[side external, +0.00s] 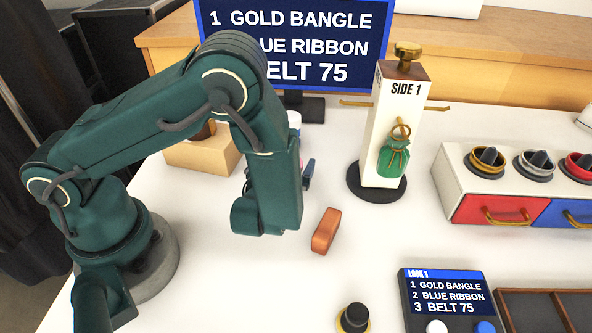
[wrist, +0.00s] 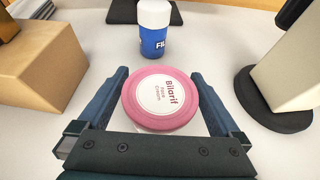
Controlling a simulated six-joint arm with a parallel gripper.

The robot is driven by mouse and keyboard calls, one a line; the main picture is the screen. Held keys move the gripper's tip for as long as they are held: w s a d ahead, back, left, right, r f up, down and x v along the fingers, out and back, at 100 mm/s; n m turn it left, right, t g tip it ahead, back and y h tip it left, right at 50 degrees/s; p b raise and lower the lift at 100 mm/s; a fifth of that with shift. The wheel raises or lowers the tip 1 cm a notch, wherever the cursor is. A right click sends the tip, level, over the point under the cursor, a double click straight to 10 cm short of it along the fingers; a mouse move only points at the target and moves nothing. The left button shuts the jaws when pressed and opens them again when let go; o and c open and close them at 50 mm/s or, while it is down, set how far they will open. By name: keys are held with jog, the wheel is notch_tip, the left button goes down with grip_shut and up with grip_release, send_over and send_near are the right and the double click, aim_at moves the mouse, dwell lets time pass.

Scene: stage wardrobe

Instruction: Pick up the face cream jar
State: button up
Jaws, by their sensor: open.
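The face cream jar (wrist: 160,99) has a pink lid with a white label reading "Bilarif Face Cream". In the wrist view it stands upright between the two fingers of my gripper (wrist: 160,92). The fingers are open, one on each side of the jar; I cannot tell whether either touches it. In the side view my gripper (side external: 308,172) shows only as a bit of dark finger behind my arm. The jar is hidden there by my arm.
A blue bottle with a white cap (wrist: 154,28) stands just beyond the jar. A cardboard box (wrist: 42,62) is at left, and a white post (side external: 398,122) on a black base at right. An orange-brown block (side external: 326,231) lies on the white table near my arm.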

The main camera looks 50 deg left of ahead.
jog(key=shift+c, duration=0.3)
jog(key=c, duration=1.2)
